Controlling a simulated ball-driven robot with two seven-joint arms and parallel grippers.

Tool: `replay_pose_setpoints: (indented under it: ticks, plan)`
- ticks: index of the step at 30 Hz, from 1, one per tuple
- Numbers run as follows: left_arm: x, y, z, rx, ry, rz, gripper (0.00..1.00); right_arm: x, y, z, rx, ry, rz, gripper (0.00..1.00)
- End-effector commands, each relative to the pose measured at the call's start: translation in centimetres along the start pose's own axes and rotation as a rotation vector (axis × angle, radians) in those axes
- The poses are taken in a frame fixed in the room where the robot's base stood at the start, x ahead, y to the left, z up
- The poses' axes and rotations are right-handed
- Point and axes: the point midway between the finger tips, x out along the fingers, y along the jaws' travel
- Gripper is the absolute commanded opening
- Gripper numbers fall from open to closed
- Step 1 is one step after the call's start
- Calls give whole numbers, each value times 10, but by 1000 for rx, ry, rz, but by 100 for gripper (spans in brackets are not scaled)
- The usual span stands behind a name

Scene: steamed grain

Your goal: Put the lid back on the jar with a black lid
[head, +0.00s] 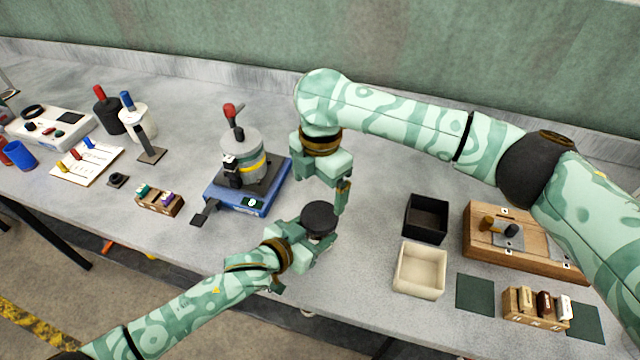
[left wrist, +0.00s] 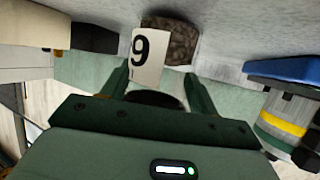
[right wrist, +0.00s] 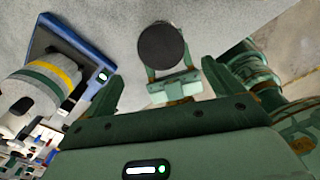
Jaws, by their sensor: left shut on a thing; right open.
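The jar (left wrist: 183,42) is clear, with brown speckled grain and a white label that reads like a 9 in the left wrist view. My left gripper (head: 319,238) is shut around the jar near the front of the table. The round black lid (head: 319,217) is over the jar's top, and it also shows from above in the right wrist view (right wrist: 161,45). Whether it is fully seated cannot be told. My right gripper (head: 343,197) is open and empty, just above and beside the lid. In the head view the jar's body is hidden by the lid and left gripper.
A blue scale (head: 222,199) carrying a grey pot (head: 241,150) stands to the left. A black bin (head: 427,218) and a cream bin (head: 419,270) stand to the right, with a wooden board (head: 480,212) beyond. My right arm spans the space above the table's back.

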Motion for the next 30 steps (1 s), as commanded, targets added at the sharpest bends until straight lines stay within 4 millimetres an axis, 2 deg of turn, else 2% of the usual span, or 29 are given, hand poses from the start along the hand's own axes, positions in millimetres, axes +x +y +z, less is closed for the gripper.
replay_pose_setpoints:
  ticks: [4,16,30]
  plan:
    - [0,0,-1,0,2,0,0,0,-1,2,-121,-10,-8,92]
    - [0,0,-1,0,2,0,0,4,-1,2,-129,-9,-8,92]
    - [0,0,-1,0,2,0,0,69,-2,2,-127,-9,-9,92]
